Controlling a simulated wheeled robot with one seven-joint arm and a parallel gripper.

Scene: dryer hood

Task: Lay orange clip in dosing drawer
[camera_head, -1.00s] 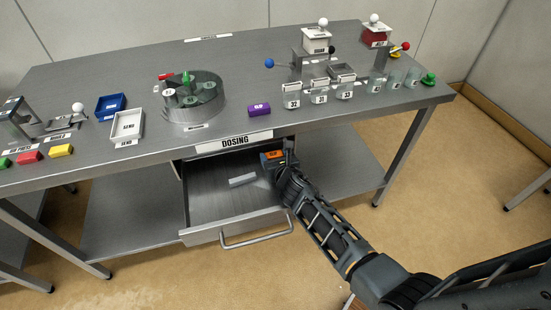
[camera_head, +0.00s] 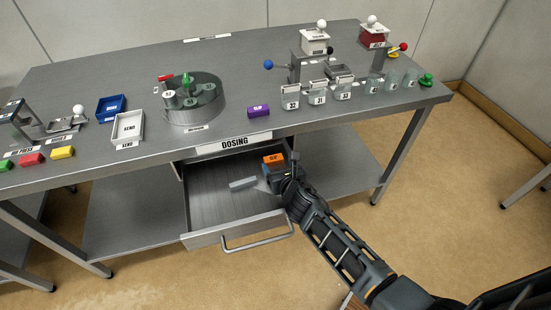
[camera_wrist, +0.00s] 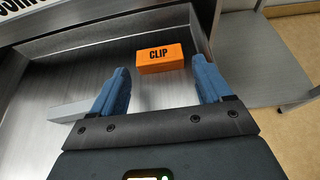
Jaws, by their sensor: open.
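The orange clip (camera_wrist: 160,56) is a small block with the word CLIP on it. In the wrist view it lies on the floor of the dosing drawer (camera_wrist: 60,75), near the drawer's right side wall. It also shows in the head view (camera_head: 273,158). The dosing drawer is pulled out below the table's DOSING label in the head view (camera_head: 205,238). My gripper (camera_wrist: 162,75) is open, its two blue fingers apart. The clip is beyond the fingertips, between their lines, with clear space to each finger. In the head view my gripper (camera_head: 277,176) reaches into the drawer's right part.
A pale grey bar (camera_wrist: 78,110) lies in the drawer, left of my gripper. The table's front edge (camera_head: 330,128) overhangs the back of the drawer. The drawer's left part is bare.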

